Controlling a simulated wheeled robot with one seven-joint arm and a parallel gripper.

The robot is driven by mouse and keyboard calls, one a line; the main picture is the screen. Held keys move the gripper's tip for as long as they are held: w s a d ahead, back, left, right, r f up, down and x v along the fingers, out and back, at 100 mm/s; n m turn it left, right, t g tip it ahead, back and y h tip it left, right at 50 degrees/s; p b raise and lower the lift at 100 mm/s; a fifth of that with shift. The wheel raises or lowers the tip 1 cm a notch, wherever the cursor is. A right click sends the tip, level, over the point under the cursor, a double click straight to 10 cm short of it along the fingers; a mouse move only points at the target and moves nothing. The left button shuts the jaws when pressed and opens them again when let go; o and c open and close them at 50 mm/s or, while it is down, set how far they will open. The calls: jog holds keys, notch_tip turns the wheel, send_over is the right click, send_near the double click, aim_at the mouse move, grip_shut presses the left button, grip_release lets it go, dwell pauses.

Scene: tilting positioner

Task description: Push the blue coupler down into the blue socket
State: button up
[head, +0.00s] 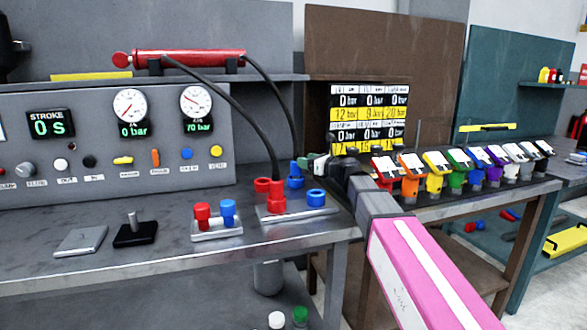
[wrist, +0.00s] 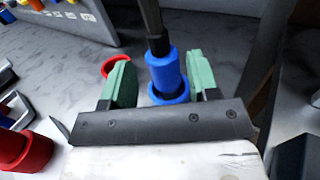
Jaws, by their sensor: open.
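The blue coupler (wrist: 165,72), with a dark hose rising from its top, stands between the fingers of my gripper (wrist: 161,66) in the wrist view. My gripper is open, with one green finger pad on each side and a small gap to the coupler. A blue socket ring (wrist: 171,97) shows around or just below the coupler's lower end; I cannot tell how deep it sits. In the head view, my gripper (head: 312,163) is beside the blue coupler (head: 296,174), partly hiding it and its hose.
A red coupler (head: 277,197) with a hose and a red ring (head: 263,185) share the metal plate (head: 302,214), with another blue ring (head: 317,197) at right. A smaller block (head: 216,234) holds red and blue pieces. A row of coloured holders (head: 460,175) stands right.

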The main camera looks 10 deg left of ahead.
aim_at(293, 160)
jog(key=x, duration=0.4)
jog(key=r+x, duration=0.1)
jog(key=x, duration=0.2)
grip_shut()
